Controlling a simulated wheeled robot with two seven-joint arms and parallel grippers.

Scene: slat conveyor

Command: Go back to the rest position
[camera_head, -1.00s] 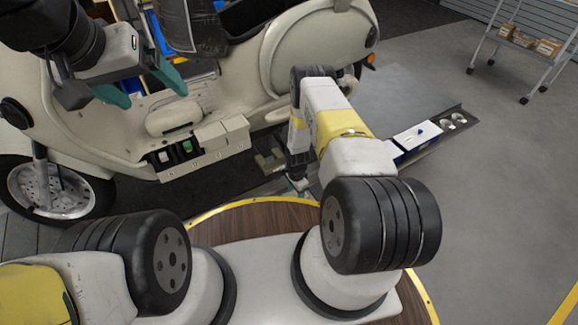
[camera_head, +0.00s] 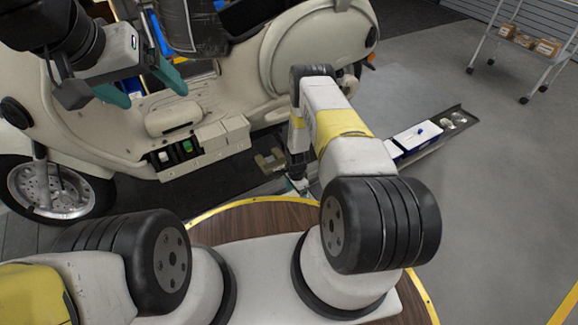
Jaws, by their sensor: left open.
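My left gripper (camera_head: 154,98) is at the upper left, with its two teal fingers spread apart and nothing between them. It is in front of the cream scooter (camera_head: 318,45), over its footboard area. My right arm reaches forward in the middle of the view and bends down beside the scooter. The end of my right gripper (camera_head: 299,185) shows only as a small part low beside the scooter, and its fingers are too small and hidden to read.
A tray (camera_head: 436,143) holding a white-topped box (camera_head: 418,134) and small round parts lies right of the scooter. A wheeled rack (camera_head: 546,60) with small cartons stands at the upper right. The grey floor at the right is clear.

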